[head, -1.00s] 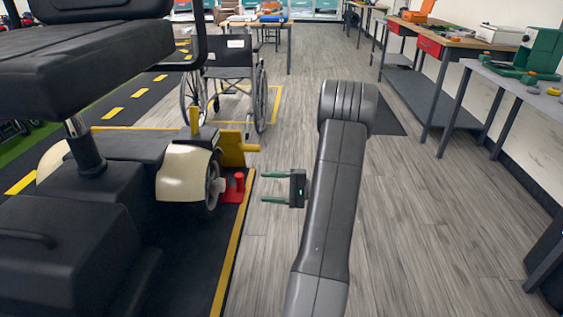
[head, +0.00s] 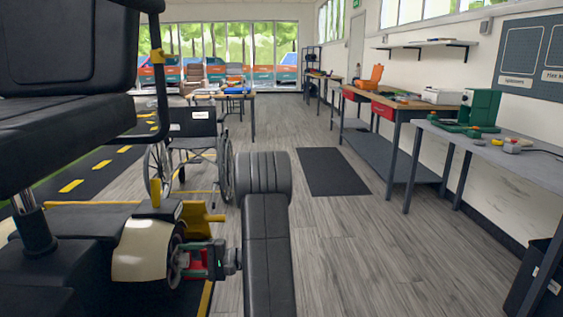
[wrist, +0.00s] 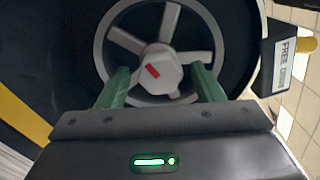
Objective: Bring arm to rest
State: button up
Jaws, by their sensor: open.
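My gripper (head: 186,260) has dark jaws with green fingers and is level with the scooter's cream-fendered wheel (head: 143,250), on its right side. In the wrist view my gripper (wrist: 160,70) is open, one finger on each side of a light grey hub knob (wrist: 155,72) with a red mark. The knob sits at the centre of a spoked wheel (wrist: 115,48). I cannot tell whether the fingers touch it. A red part (head: 196,270) shows partly behind the fingers. My arm reaches up from the bottom of the head view and hides some floor.
The black scooter seat (head: 70,130) fills the left. A yellow lever (head: 155,193) stands above the wheel; a box labelled FREE (wrist: 285,60) shows in the wrist view. A wheelchair (head: 195,150) stands beyond. Workbenches (head: 425,105) line the right.

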jog(key=shift+d, duration=0.1)
jog(key=d+p, duration=0.2)
jog(key=d, duration=1.2)
jog(key=a+b, duration=0.2)
jog(key=a, duration=1.2)
jog(key=shift+a, duration=0.25)
jog(key=shift+d+f+n+b, duration=0.1)
jog(key=shift+f+n+b, duration=0.1)
jog(key=shift+n+b, duration=0.25)
jog(key=n+b, duration=0.2)
jog(key=shift+n, duration=0.35)
jog(key=n+b, duration=0.1)
jog(key=n, duration=0.2)
jog(key=n+b, duration=0.2)
jog(key=n, duration=0.1)
jog(key=shift+d+r, duration=0.1)
jog(key=shift+r, duration=0.1)
jog(key=n+b, duration=0.1)
jog(key=n, duration=0.5)
jog(key=shift+r, duration=0.15)
jog(key=n, duration=0.4)
jog(key=shift+s+n, duration=0.1)
jog(key=shift+n, duration=0.2)
jog(key=shift+p, duration=0.3)
